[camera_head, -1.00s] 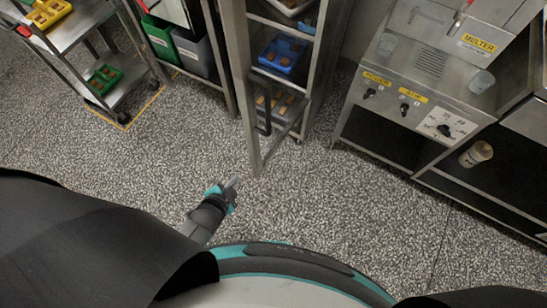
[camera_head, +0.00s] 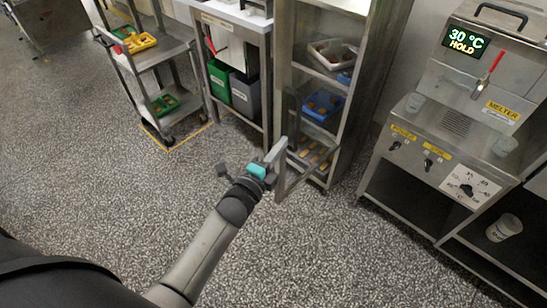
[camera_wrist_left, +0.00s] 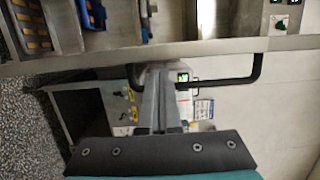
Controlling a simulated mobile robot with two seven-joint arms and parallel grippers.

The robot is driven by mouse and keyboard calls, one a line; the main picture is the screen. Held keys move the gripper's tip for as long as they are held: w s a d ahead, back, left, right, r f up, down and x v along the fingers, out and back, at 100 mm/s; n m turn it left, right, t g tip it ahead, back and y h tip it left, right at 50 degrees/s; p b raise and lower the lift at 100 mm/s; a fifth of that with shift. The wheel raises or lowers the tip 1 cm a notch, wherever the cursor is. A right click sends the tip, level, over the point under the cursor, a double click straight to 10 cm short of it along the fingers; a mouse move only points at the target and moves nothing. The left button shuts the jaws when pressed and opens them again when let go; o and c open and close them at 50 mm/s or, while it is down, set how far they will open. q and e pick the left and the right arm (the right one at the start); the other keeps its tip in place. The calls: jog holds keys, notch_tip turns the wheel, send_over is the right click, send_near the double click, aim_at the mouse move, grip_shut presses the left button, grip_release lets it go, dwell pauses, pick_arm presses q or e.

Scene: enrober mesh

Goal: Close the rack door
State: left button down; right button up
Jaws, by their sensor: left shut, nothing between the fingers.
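My left gripper (camera_head: 277,152) is at the door's lower part, just below the handle in the head view. In the left wrist view, the shut, empty fingers (camera_wrist_left: 158,75) reach up to the black handle (camera_wrist_left: 257,72) and the door's metal edge (camera_wrist_left: 100,56). I cannot tell whether they touch. My right gripper is not in view.
The rack holds a blue tray (camera_head: 322,106) and other trays. The melter (camera_head: 450,130) stands to the right. Green and grey bins (camera_head: 244,95) sit under a table to the left, and a cart (camera_head: 165,60) stands farther left. The floor in front is clear.

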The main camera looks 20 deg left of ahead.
pick_arm(q)
jog(key=shift+w+d+b, duration=0.15)
jog(key=shift+w+b, duration=0.05)
jog(key=shift+w, duration=0.85)
jog(key=shift+w+d+b, duration=0.15)
jog(key=shift+w, duration=0.85)
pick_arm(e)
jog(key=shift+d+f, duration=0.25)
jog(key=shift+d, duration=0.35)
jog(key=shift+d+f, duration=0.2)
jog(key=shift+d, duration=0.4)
pick_arm(q)
jog(key=shift+a, duration=0.1)
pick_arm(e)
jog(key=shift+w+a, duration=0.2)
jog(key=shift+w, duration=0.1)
